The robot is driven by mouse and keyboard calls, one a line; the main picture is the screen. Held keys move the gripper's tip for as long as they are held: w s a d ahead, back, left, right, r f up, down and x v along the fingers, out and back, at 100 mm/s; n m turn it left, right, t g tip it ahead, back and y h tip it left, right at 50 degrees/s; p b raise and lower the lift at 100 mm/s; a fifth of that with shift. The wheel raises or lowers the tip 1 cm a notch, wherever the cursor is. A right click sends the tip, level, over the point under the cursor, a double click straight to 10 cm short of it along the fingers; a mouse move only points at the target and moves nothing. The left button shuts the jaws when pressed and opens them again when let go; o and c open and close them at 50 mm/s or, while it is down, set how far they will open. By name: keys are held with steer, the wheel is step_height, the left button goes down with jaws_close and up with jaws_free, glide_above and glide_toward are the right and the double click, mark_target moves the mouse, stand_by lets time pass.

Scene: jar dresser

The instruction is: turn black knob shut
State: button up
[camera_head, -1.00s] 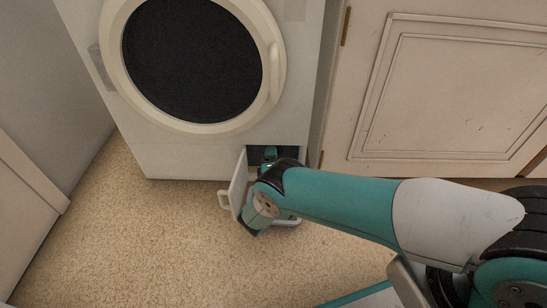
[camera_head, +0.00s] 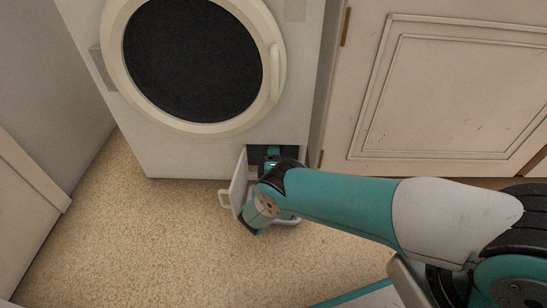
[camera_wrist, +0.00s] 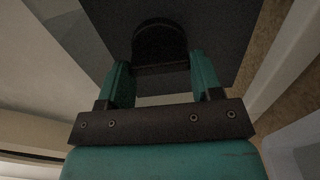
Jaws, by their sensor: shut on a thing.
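The black knob (camera_wrist: 160,42) shows in the wrist view as a dark rounded shape on a dark panel (camera_wrist: 218,32) inside the machine's low compartment. My gripper (camera_wrist: 162,74) has one teal finger on each side of the knob and is shut on it. In the head view my gripper (camera_head: 269,157) reaches into the compartment opening at the machine's lower right. My wrist hides most of the opening there, and the knob cannot be made out. The knob's turn angle cannot be told.
The white machine (camera_head: 180,155) has a round dark door (camera_head: 192,60), closed. A cabinet (camera_head: 450,95) stands right. The speckled floor (camera_head: 140,240) is clear at left.

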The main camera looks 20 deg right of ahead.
steer(key=o, duration=0.9)
steer(key=shift+p+v, duration=5.95)
steer(key=shift+v, duration=2.8)
